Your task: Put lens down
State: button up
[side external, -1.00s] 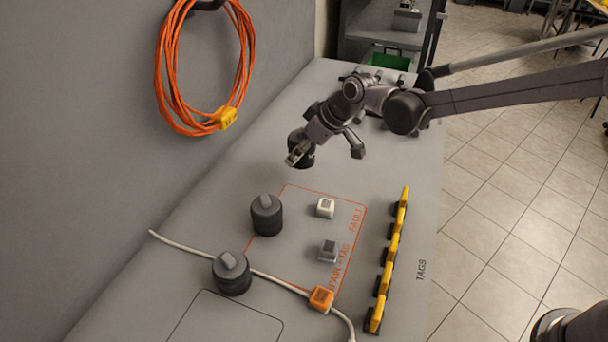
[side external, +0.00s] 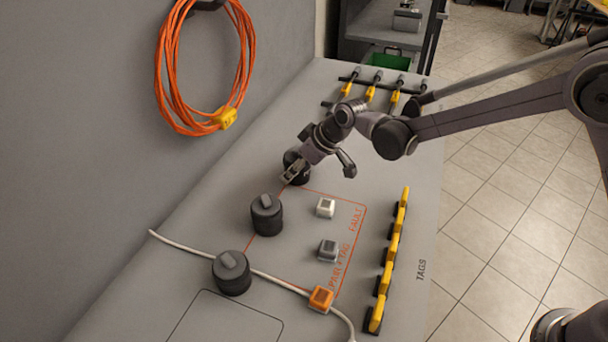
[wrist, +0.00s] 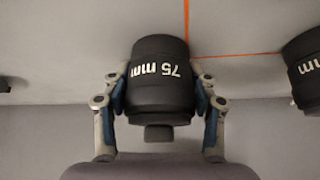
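The lens (wrist: 160,85) between my fingers is a dark cylinder marked "75 mm" with a grey block at one end. In the side view this lens (side external: 290,157) is upright at the far left corner of the orange outline, at or just above the bench; I cannot tell if it touches. My gripper (side external: 294,173) is shut on it, with a finger pressed on each side in the wrist view (wrist: 160,100). A second similar lens (side external: 266,217) stands on the outline's left line. A third (side external: 231,275) stands nearer the camera beside the white cable.
A white cable (side external: 190,246) with an orange block (side external: 320,298) crosses the near bench. White (side external: 325,208) and grey (side external: 328,250) blocks stand inside the outline. Yellow tags (side external: 392,247) line the right side. Orange cable (side external: 160,75) hangs on the wall.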

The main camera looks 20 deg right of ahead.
jog(key=o, duration=0.4)
jog(key=v, duration=1.2)
jog(key=s+d+r+m+t+h, duration=0.1)
jog(key=s+d+r+m+h, duration=0.3)
jog(key=s+d, duration=0.75)
jog(key=s+d+f+m, duration=0.1)
jog(key=s+d, duration=0.2)
jog(key=s, duration=0.1)
jog(key=s+d, duration=0.3)
jog(key=s, duration=0.1)
jog(key=s+d+f+m, duration=0.1)
jog(key=s+d, duration=0.2)
jog(key=s, duration=0.1)
jog(key=shift+s+f+m+t, duration=0.1)
jog(key=shift+f+m+t, duration=0.2)
